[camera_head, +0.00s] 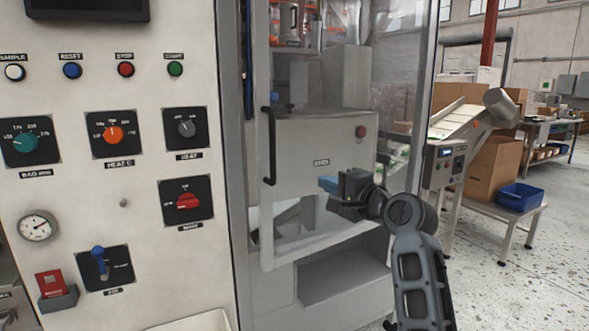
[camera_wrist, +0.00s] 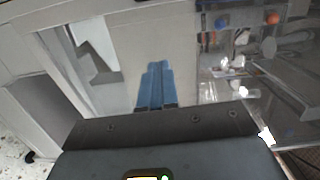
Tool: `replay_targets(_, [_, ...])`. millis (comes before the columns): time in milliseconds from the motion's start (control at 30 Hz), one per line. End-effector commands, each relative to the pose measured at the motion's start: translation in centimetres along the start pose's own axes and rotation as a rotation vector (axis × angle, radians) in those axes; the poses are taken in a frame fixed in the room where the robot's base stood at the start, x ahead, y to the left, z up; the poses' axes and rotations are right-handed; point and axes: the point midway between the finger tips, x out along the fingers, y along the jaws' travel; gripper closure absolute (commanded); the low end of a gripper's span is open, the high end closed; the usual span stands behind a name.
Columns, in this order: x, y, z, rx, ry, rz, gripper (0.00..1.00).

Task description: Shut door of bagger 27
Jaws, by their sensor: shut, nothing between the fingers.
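The bagger's door (camera_head: 262,215) is a clear panel in a pale frame, with a long black handle (camera_head: 268,145) at its left edge. It seems to stand ajar, its left edge apart from the grey cabinet post (camera_head: 232,150); the exact gap is hard to tell. Through it show a pale inner box with a red button and a small label too blurred to read. My gripper (camera_head: 322,184) is in front of the door's lower middle, right of the handle, blue fingers together and empty, pointing left. In the wrist view the shut fingers (camera_wrist: 157,66) face a pale surface; contact cannot be told.
A control panel (camera_head: 120,215) with knobs, buttons and a gauge fills the left. To the right stand an inclined conveyor (camera_head: 465,118) with a control box, a blue bin (camera_head: 519,196) on a low table, and cartons (camera_head: 492,170). Speckled floor is open at the lower right.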

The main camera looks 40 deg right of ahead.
Motion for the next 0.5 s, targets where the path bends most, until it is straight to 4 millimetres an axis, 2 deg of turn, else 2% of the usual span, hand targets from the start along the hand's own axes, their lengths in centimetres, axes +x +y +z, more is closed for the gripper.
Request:
replay_targets(100, [0.5, -1.1, -0.5, 0.029, -0.008, -0.012, 1.00])
replay_targets(267, [1.6, -1.4, -0.5, 0.037, -0.011, -0.013, 1.00])
replay_targets(500, [5.8, -1.5, -0.4, 0.036, -0.011, -0.014, 1.00])
